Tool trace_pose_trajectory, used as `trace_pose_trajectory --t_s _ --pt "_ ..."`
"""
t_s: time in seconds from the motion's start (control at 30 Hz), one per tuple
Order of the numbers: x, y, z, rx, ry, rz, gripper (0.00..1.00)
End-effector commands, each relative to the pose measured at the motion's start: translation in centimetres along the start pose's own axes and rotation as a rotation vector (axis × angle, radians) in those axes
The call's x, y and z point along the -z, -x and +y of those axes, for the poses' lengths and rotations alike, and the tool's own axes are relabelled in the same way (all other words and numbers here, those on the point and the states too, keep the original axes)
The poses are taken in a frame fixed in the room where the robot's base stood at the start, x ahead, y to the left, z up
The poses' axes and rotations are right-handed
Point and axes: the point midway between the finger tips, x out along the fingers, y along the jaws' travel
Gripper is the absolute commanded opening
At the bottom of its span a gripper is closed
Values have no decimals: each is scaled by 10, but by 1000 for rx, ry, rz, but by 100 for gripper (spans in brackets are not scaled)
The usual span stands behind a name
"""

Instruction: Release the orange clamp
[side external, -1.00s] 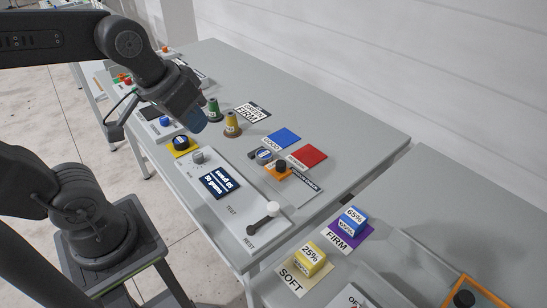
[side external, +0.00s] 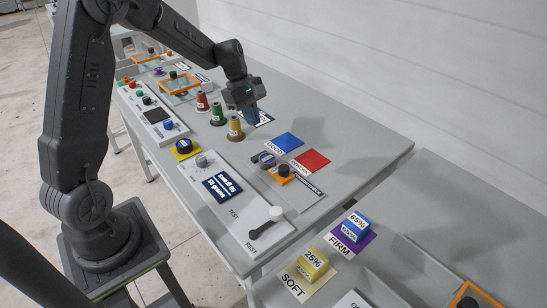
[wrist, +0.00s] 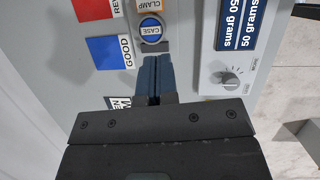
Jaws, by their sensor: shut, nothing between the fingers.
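The orange clamp (side external: 281,177), an orange block with a black knob, sits on the grey bench beside a blue round piece marked CASE (side external: 267,159). In the wrist view only part of its orange base with the word CLAMP (wrist: 150,5) shows at the top edge, just beyond the CASE piece (wrist: 150,30). My gripper (side external: 254,121) is above the bench, apart from the clamp and farther back along the bench. Its blue fingers (wrist: 152,60) are shut and empty, pointing toward the CASE piece in the wrist view.
Red, green and yellow-brown spools (side external: 236,129) stand left of my gripper. A blue GOOD pad (side external: 288,143) and a red pad (side external: 310,162) lie behind the clamp. A dark scale display (side external: 222,186) and white-knobbed lever (side external: 276,212) are in front. Bench space behind the pads is clear.

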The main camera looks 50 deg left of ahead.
Motion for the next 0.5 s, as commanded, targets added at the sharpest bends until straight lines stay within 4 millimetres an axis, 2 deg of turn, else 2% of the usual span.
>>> trace_pose_trajectory --t_s 0.1,0.2,0.5 --pt "18 -14 7 12 104 -27 0" --pt "25 -20 9 17 148 -38 0" --pt "28 -22 10 17 165 -42 0"
